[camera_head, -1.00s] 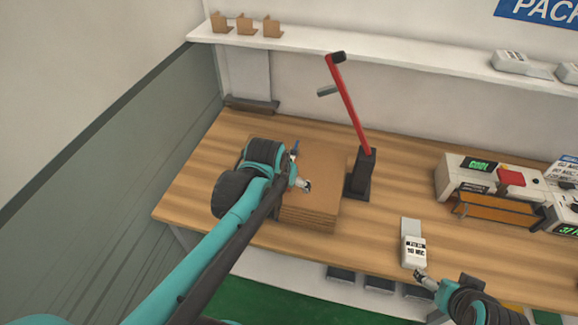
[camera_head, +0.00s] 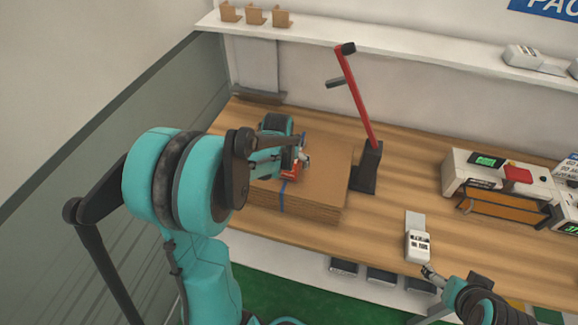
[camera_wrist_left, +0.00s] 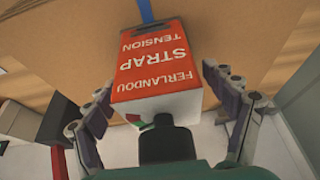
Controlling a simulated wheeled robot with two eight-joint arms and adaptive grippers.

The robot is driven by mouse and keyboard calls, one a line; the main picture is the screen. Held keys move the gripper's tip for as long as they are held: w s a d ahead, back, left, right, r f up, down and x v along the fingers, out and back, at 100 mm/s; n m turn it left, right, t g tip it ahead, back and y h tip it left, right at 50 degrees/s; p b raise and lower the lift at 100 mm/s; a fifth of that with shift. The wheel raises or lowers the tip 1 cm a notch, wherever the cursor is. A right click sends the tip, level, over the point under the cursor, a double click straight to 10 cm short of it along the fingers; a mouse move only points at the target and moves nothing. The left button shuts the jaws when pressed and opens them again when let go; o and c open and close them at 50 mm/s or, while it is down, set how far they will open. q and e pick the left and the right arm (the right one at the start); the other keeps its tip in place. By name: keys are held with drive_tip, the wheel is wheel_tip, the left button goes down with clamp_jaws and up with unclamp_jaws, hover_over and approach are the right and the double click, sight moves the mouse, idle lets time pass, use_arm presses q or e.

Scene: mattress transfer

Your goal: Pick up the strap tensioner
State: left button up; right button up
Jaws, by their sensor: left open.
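The strap tensioner (camera_wrist_left: 160,60) is a red-faced box with white lettering "FERLANDOU STRAP TENSION" in the left wrist view. A blue strap (camera_wrist_left: 146,10) runs from its far end. In the head view the tensioner (camera_head: 289,170) is a small red patch on the cardboard stack, partly hidden by my left arm. My left gripper (camera_wrist_left: 157,88) is open, with one finger on each side of the tensioner; I cannot tell whether they touch it. My right gripper (camera_head: 430,272) is at the table's front edge, just below a small white device (camera_head: 418,246); its jaws are too small to read.
The flat cardboard stack (camera_head: 322,190) lies on the wooden table (camera_head: 405,190). A red lever on a black base (camera_head: 367,170) stands just right of it. A white machine (camera_head: 485,175) sits further right. A shelf (camera_head: 420,52) runs along the wall.

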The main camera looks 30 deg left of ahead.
use_arm(q)
drive_tip(key=shift+f, duration=0.1)
drive_tip(key=shift+c, duration=0.2)
clamp_jaws()
